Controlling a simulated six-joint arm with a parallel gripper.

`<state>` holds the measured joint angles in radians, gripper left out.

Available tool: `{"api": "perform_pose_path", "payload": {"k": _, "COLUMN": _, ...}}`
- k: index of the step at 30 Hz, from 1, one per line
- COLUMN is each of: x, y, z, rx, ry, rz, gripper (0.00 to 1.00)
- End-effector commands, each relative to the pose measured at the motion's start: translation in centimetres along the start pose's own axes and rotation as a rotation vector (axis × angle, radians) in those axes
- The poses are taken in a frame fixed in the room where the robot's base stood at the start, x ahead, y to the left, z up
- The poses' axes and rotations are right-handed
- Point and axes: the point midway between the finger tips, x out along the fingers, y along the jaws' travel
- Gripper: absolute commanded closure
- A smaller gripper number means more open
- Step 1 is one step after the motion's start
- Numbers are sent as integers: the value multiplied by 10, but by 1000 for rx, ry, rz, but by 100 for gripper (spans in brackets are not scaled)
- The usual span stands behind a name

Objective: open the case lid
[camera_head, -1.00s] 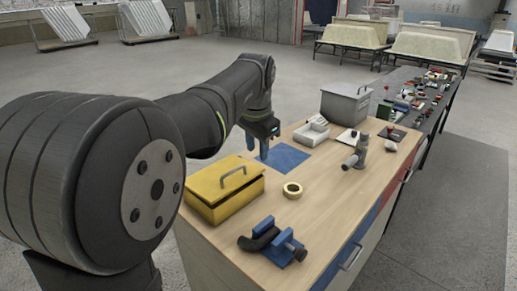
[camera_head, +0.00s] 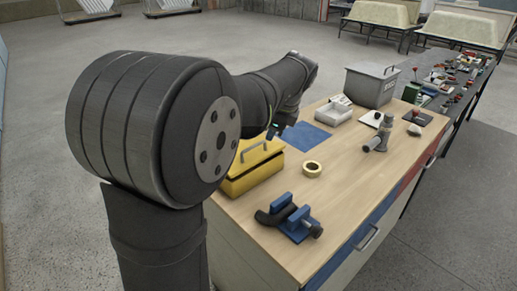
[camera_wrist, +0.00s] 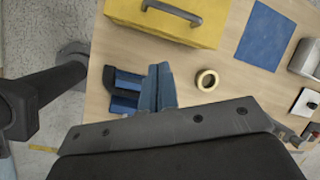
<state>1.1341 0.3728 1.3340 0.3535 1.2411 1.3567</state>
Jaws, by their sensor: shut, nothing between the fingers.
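The yellow case (camera_head: 252,180) stands at the left edge of the workbench with its lid down. A grey handle (camera_head: 254,147) arches over the lid, and a dark seam runs below it. My gripper (camera_head: 272,132) is behind the case in the head view, partly hidden by my arm. In the wrist view my gripper (camera_wrist: 164,70) has its blue fingers together and empty, apart from the case.
A blue vise (camera_head: 290,219) with a black bent piece and a yellow tape roll (camera_head: 312,169) lie near the case. A blue mat (camera_head: 306,136) lies behind. A grey lidded box (camera_head: 371,86), a white tray (camera_head: 334,111) and a metal fitting (camera_head: 381,136) stand farther back. The bench's front middle is clear.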

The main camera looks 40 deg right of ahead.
Motion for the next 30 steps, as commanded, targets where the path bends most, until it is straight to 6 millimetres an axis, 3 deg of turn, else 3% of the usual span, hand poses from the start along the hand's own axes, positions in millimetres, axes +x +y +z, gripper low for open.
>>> {"api": "perform_pose_path", "payload": {"k": 6, "x": 20, "y": -9, "z": 2, "rx": 429, "ry": -118, "rz": -2, "gripper": 100}}
{"api": "perform_pose_path", "payload": {"k": 10, "x": 24, "y": -12, "z": 3, "rx": 557, "ry": -152, "rz": 1, "gripper": 100}}
{"api": "perform_pose_path", "payload": {"k": 17, "x": 43, "y": -14, "z": 7, "rx": 594, "ry": -162, "rz": 7, "gripper": 100}}
{"api": "perform_pose_path", "payload": {"k": 30, "x": 114, "y": -16, "z": 17, "rx": 590, "ry": -160, "rz": 6, "gripper": 100}}
